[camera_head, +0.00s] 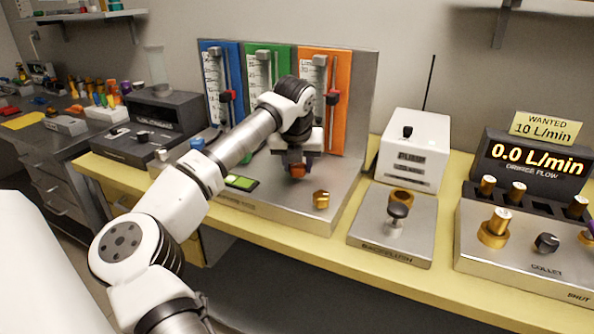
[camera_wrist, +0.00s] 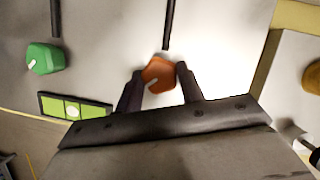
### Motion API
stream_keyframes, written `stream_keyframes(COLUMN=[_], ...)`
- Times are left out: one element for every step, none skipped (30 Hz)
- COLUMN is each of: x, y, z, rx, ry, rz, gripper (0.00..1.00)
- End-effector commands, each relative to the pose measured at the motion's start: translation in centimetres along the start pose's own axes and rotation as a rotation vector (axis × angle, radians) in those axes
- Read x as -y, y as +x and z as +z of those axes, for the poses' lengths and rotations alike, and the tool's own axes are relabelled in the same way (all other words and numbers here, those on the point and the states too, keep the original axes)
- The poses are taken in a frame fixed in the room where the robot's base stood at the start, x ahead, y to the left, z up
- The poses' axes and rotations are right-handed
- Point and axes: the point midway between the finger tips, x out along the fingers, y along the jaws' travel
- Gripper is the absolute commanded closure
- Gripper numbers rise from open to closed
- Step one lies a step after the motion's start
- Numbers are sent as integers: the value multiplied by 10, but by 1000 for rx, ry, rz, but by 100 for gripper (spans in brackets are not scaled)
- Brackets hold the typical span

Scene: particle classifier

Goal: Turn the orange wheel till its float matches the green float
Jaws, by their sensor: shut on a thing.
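The orange wheel (camera_wrist: 158,76) is a small faceted knob with a pale pointer mark, in the middle of the wrist view. My gripper (camera_wrist: 159,70) is shut on it, one finger on each side. In the head view the orange wheel (camera_head: 298,172) shows just below my gripper (camera_head: 297,160). The green wheel (camera_wrist: 44,58) sits left of my gripper.
A blue panel (camera_head: 211,50) with a red and black float stands at the left. A green-lit plate (camera_wrist: 75,108) is beside my gripper. A brass knob (camera_head: 321,199) sits to the right. A display (camera_head: 538,158) reads 0.0 L/min under a sign (camera_head: 545,127) reading WANTED 10 L/min.

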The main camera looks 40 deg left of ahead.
Motion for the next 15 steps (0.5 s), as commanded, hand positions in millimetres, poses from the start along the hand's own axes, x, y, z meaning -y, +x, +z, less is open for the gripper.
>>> stream_keyframes(x=[0,0,1,1,1,1,1,1,1,1,1,1,1,1,1], y=[1,1,1,1,1,1,0,0,0,0,0,0,0,-1,-1], z=[0,0,0,0,0,0,0,0,0,0,0,0,0,0,0], rx=[1,1,1,1,1,1,1,1,1,1,1,1,1,1,1], ry=[-19,-31,-45,-55,-63,-73,-79,-84,-90,-94,-97,-100,-102,-103,-103], rz=[10,15,20,24,27,31,33,35,38,39,40,41,42,42,42], gripper=[85,85,85,85,85,85,85,85,85,85,85,85,85,85,85])
